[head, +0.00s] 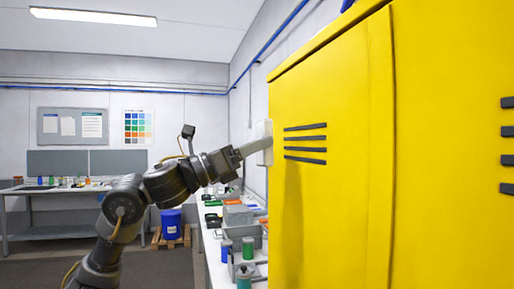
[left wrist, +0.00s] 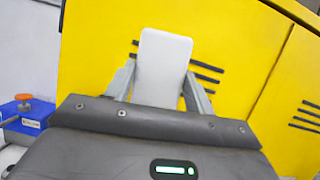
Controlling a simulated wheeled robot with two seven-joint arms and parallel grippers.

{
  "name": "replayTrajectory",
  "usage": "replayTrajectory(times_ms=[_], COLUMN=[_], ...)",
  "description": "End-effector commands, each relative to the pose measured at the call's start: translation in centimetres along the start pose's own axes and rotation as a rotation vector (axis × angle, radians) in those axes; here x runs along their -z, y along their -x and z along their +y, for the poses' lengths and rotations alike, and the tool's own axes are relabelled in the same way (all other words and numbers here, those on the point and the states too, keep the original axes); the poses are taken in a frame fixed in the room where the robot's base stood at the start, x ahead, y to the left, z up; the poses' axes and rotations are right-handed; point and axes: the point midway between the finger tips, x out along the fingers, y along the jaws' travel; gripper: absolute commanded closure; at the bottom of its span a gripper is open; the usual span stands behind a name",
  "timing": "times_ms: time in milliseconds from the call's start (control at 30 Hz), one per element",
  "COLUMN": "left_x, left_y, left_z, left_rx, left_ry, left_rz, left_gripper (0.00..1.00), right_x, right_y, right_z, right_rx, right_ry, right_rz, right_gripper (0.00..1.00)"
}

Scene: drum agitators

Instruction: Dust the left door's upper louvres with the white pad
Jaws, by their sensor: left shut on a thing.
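The yellow cabinet's left door (head: 335,200) carries a short stack of dark upper louvres (head: 305,141). My left gripper (head: 258,147) is shut on the white pad (head: 265,135), just left of the louvres at the cabinet's left edge. In the left wrist view the pad (left wrist: 160,58) stands upright between the two fingers, in front of the yellow door. There it hides part of the louvres (left wrist: 207,72), whose ends show on both sides of it. I cannot tell whether the pad touches the door. My right gripper is not in view.
The right door's louvres (head: 507,146) show at the right edge. A white bench (head: 212,255) with bottles and boxes runs beside the cabinet. A blue drum (head: 171,224) stands on a pallet behind.

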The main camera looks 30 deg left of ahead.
Motion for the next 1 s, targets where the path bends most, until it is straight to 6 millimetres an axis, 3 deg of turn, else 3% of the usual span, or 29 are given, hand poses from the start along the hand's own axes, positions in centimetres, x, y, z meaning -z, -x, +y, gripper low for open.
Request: replayTrajectory(times_ms=[500, 1000], left_x=[-1.1, -1.1], left_y=[2.8, 2.7], left_z=[0.0, 0.0], left_rx=[-0.001, 0.001], left_ry=[-0.001, 0.001], left_rz=[-0.001, 0.0], left_gripper=[0.65, 0.65], right_x=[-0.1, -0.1], right_y=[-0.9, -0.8], right_z=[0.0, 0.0], right_rx=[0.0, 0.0], right_ry=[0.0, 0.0], right_rz=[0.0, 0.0], right_gripper=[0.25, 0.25])
